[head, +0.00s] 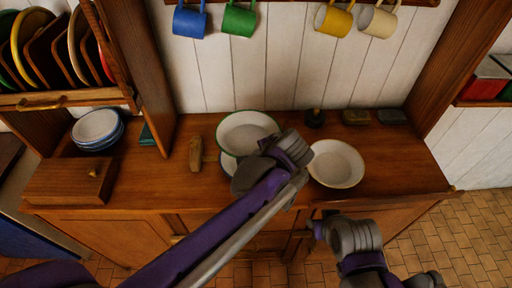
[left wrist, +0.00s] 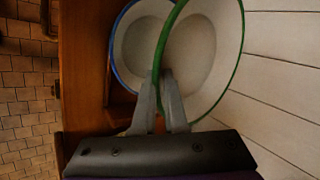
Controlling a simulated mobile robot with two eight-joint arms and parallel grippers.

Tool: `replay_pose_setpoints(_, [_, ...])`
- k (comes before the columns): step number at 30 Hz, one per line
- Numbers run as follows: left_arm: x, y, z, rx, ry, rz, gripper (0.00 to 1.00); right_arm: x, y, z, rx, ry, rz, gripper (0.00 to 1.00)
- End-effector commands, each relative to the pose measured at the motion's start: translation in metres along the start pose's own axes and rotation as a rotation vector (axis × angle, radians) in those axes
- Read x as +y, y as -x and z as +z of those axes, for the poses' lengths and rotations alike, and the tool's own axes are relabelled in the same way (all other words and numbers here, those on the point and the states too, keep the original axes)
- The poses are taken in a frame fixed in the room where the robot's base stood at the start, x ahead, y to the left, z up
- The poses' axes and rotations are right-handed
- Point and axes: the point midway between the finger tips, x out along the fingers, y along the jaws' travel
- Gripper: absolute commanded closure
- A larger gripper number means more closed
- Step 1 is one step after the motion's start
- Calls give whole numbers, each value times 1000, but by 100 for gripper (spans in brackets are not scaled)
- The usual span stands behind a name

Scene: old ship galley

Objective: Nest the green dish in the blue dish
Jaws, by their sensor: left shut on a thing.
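The green dish (head: 246,130), white inside with a green rim, shows in the head view at the middle of the counter. My left gripper (left wrist: 165,78) is shut on its rim in the left wrist view, where the green dish (left wrist: 208,50) fills the upper right. The blue dish (left wrist: 132,52), white with a blue rim, is partly hidden behind it.
A cream dish (head: 337,163) stands right of my left wrist. Stacked blue-rimmed bowls (head: 96,128) and a wooden box (head: 72,181) are at left. Mugs hang above.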

Motion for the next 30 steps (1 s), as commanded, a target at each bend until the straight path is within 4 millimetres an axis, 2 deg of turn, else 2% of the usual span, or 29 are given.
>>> replay_pose_setpoints(21, [39, -48, 0, -1, 0, 2, 100, 0, -31, 42, -39, 0, 0, 58])
replay_pose_setpoints(30, [42, -54, 0, 0, 0, -1, 100, 0, -35, 46, -43, 0, 0, 58])
